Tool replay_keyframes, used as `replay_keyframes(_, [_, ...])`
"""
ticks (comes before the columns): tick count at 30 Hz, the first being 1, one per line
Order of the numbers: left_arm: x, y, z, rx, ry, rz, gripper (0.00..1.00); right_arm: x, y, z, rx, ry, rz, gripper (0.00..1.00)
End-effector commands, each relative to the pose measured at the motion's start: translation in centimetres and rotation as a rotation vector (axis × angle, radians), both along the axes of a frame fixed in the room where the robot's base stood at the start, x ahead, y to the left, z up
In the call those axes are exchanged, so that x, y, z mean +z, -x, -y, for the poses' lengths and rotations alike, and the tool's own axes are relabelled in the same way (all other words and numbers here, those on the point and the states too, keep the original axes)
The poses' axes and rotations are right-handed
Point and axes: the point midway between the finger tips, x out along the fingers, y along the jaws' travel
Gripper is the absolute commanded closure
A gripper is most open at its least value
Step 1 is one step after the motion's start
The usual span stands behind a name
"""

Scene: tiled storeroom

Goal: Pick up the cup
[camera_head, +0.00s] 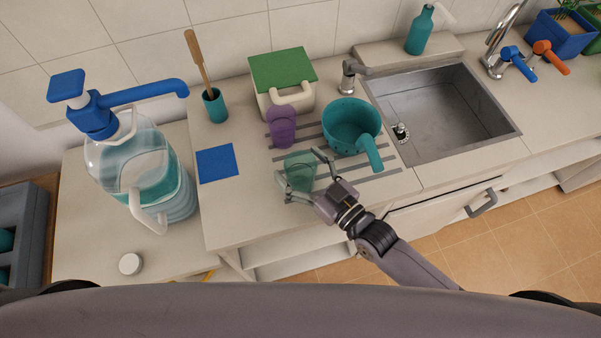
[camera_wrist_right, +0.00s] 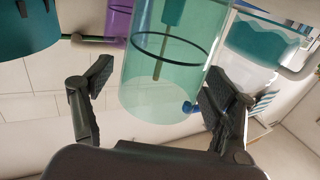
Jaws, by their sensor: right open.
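A clear green cup (camera_head: 299,172) stands on the counter at the front of the grey strips. My right gripper (camera_head: 298,165) is open, with one finger on each side of this cup in the head view. In the right wrist view the green cup (camera_wrist_right: 160,62) fills the space between the two open fingers (camera_wrist_right: 155,85). I cannot tell whether a finger touches it. A purple cup (camera_head: 282,128) stands just behind it, and its edge shows in the wrist view (camera_wrist_right: 117,22). My left gripper is not in view.
A teal ladle pot (camera_head: 350,122) stands right of the green cup, its handle near my right gripper. A white container with a green lid (camera_head: 283,68) is behind. A blue square (camera_head: 217,163) lies left, and a sink (camera_head: 440,110) is at right.

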Motion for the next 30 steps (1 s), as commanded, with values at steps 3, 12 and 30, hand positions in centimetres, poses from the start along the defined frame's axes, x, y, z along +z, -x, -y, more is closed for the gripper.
replay_keyframes(3, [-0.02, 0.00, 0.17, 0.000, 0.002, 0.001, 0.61, -0.01, 0.02, 0.03, 0.000, 0.000, 0.000, 0.25])
replay_keyframes(12, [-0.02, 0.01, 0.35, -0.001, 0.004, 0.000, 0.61, 0.01, 0.02, 0.06, 0.000, 0.001, 0.001, 0.45])
replay_keyframes(30, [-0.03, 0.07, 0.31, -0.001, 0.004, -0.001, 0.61, 0.31, 0.02, 0.04, 0.000, -0.001, 0.001, 0.64])
